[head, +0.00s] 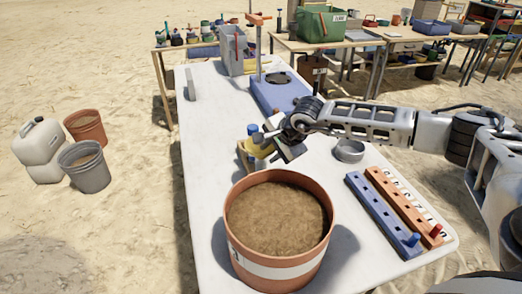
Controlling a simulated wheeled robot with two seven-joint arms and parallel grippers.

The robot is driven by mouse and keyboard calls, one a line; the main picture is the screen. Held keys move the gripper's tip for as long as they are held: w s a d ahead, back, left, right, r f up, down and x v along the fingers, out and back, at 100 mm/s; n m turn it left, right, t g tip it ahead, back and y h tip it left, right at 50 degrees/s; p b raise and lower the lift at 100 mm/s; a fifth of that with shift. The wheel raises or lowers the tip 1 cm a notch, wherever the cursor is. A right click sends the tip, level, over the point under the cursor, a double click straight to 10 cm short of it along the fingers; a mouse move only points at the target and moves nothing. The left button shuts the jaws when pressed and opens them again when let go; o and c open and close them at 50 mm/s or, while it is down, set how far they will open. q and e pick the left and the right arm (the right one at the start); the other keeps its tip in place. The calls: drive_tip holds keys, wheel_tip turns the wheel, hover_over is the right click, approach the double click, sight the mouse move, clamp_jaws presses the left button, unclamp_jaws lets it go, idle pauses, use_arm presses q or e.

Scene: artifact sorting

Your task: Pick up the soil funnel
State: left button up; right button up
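No thing on the white table (205,150) shows clearly as a soil funnel. A small tan item (245,157) with a blue top stands behind the large bucket, partly hidden by my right gripper (272,152). The gripper is at its right side. I cannot tell whether the fingers touch it or how far they are open. A short grey metal ring or cup (349,151) sits to the right of the gripper, apart from it. My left gripper is not in view.
A large terracotta bucket of soil (278,272) stands at the front. Blue (382,213) and orange (403,206) peg racks lie at right. A blue stand (276,97) and grey container (231,50) are at the back. The table's left strip is mostly clear.

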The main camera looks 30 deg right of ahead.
drive_tip(key=shift+w+f, duration=0.1)
drive_tip(key=shift+f, duration=0.15)
clamp_jaws()
